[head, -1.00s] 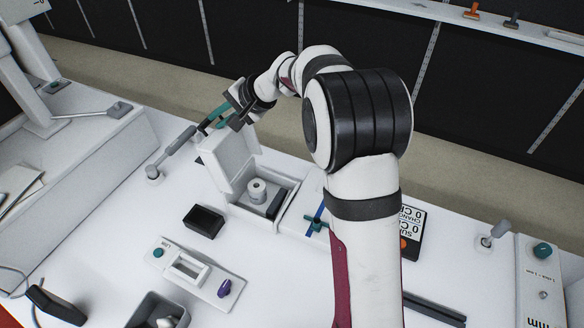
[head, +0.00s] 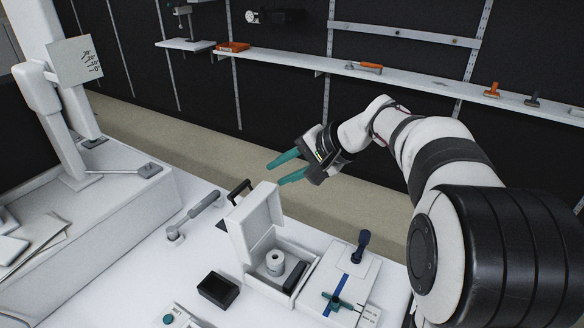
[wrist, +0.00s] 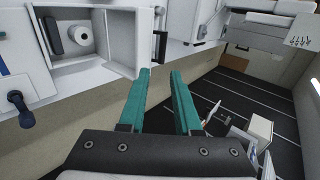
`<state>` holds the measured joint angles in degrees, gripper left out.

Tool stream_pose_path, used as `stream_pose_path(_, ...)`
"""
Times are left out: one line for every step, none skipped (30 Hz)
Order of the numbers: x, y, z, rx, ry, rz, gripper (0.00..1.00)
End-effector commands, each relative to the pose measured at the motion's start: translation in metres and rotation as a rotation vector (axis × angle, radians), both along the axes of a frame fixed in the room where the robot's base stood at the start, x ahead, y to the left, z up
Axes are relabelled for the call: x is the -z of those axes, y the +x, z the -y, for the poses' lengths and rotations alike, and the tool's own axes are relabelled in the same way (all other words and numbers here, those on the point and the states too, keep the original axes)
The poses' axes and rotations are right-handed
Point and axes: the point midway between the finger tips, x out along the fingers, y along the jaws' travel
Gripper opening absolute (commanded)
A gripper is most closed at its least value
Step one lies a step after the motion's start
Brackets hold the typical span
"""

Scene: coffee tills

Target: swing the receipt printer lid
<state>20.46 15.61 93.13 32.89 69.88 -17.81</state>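The receipt printer is a white box (head: 262,284) on the white counter, with a paper roll (head: 275,262) and a dark bar inside. Its lid (head: 253,219) stands raised, roughly upright, with a black handle (head: 239,190) on its far side. The open box (wrist: 70,72) and the lid (wrist: 121,40) also show in the wrist view. My gripper (head: 280,171) has teal fingers and is above and to the right of the lid, apart from it. In the wrist view the fingers (wrist: 158,72) are spread with nothing between them.
A lever with a grey grip (head: 203,204) stands left of the lid. A black tray (head: 218,290) is in front of the printer. A panel with a dark-blue knob (head: 362,243) and a teal handle (head: 336,300) is at its right. Free air surrounds my gripper.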

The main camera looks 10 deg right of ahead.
Motion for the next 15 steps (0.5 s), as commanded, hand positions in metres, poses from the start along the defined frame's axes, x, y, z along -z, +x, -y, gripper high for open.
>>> stream_pose_path(-0.006, -0.004, 0.005, 0.001, -0.002, 0.003, 0.32)
stream_pose_path(-0.009, -0.006, 0.007, 0.001, -0.002, 0.003, 0.32)
stream_pose_path(-0.012, -0.009, 0.009, 0.001, 0.0, 0.003, 0.32)
stream_pose_path(-0.013, -0.009, 0.01, -0.001, -0.002, 0.002, 0.38)
stream_pose_path(-0.011, -0.007, 0.008, -0.003, -0.006, -0.006, 0.42)
stream_pose_path(-0.004, 0.002, -0.001, -0.009, -0.018, -0.025, 0.42)
stream_pose_path(0.005, 0.011, -0.01, -0.012, -0.032, -0.042, 0.42)
stream_pose_path(0.012, 0.02, -0.019, -0.014, -0.045, -0.055, 0.42)
stream_pose_path(0.021, 0.03, -0.03, -0.012, -0.061, -0.069, 0.42)
stream_pose_path(0.026, 0.035, -0.036, -0.01, -0.071, -0.076, 0.42)
stream_pose_path(0.029, 0.04, -0.041, -0.008, -0.077, -0.08, 0.42)
stream_pose_path(0.033, 0.043, -0.044, -0.004, -0.082, -0.084, 0.42)
stream_pose_path(0.035, 0.044, -0.045, -0.004, -0.083, -0.084, 0.42)
stream_pose_path(0.036, 0.046, -0.046, -0.003, -0.083, -0.083, 0.42)
stream_pose_path(0.039, 0.047, -0.048, -0.002, -0.082, -0.083, 0.42)
